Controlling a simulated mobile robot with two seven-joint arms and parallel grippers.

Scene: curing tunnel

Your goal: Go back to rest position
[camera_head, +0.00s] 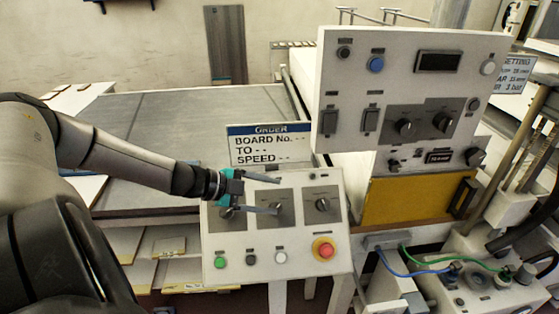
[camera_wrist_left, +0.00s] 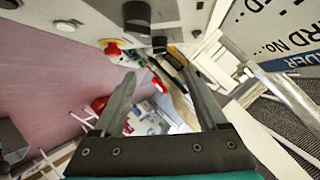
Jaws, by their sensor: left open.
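My left gripper (camera_head: 274,195) is open in the head view, its two fingers pointing right in front of the upper part of the lower control panel (camera_head: 228,245). It covers part of the knobs at the panel's left and middle. I cannot tell whether it touches a knob. In the left wrist view the left gripper (camera_wrist_left: 159,73) has its fingers apart with nothing between them. My right gripper is in neither view.
The order sign (camera_head: 270,152) stands behind the lower panel, which has a red stop button (camera_head: 323,248). A taller switch panel (camera_head: 345,75) is at the right. A grey conveyor bed (camera_head: 195,115) lies behind my left arm. Hoses and machinery fill the lower right.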

